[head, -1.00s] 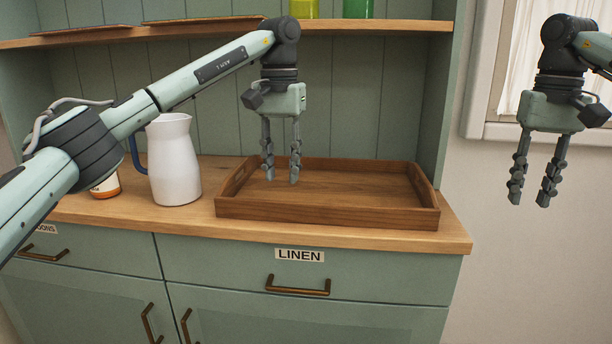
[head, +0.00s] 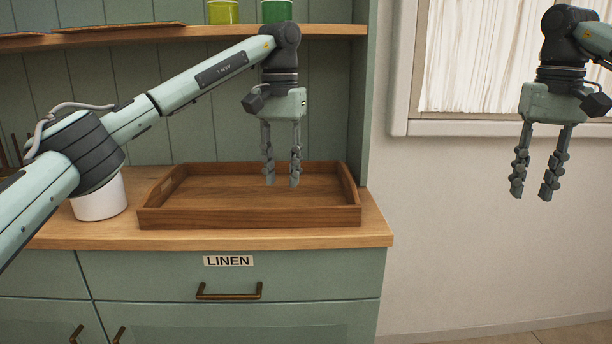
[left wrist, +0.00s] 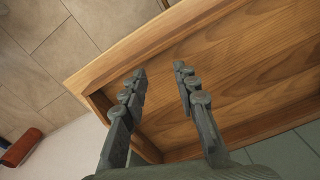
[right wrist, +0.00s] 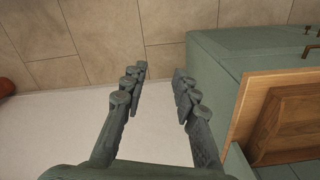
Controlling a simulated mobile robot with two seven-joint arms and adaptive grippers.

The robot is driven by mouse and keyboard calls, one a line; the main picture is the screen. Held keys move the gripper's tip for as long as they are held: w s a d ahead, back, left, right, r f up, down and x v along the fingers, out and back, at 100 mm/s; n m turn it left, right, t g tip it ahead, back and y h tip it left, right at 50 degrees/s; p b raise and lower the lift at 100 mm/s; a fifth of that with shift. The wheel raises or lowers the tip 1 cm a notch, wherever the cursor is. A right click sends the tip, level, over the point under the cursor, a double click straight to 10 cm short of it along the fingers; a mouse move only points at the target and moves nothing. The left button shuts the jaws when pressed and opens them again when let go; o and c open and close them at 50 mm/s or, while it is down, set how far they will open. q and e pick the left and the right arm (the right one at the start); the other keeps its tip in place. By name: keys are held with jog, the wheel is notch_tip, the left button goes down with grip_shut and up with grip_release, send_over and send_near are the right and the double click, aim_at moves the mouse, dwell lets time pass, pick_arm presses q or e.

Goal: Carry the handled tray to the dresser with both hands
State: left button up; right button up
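The brown wooden handled tray (head: 250,217) lies flat on the wooden top of the green dresser (head: 240,278). Its left end wall has a handle slot. My left gripper (head: 282,184) hangs fingers down over the right half of the tray, open and empty. In the left wrist view, the tray (left wrist: 245,80) lies below the spread left fingers (left wrist: 159,72). My right gripper (head: 531,196) is open and empty, well right of the dresser, before the wall. In the right wrist view, part of the tray (right wrist: 298,122) shows at the right edge.
A white jug (head: 100,203) stands left of the tray, mostly hidden by my left arm. A shelf (head: 200,33) above holds a yellow-green cup (head: 223,12) and a green cup (head: 277,11). A curtained window (head: 475,60) is at right.

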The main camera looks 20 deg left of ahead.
notch_tip(320, 180, up, 10)
jog(key=shift+a+r, duration=0.15)
jog(key=shift+a, duration=0.25)
dwell(0.4)
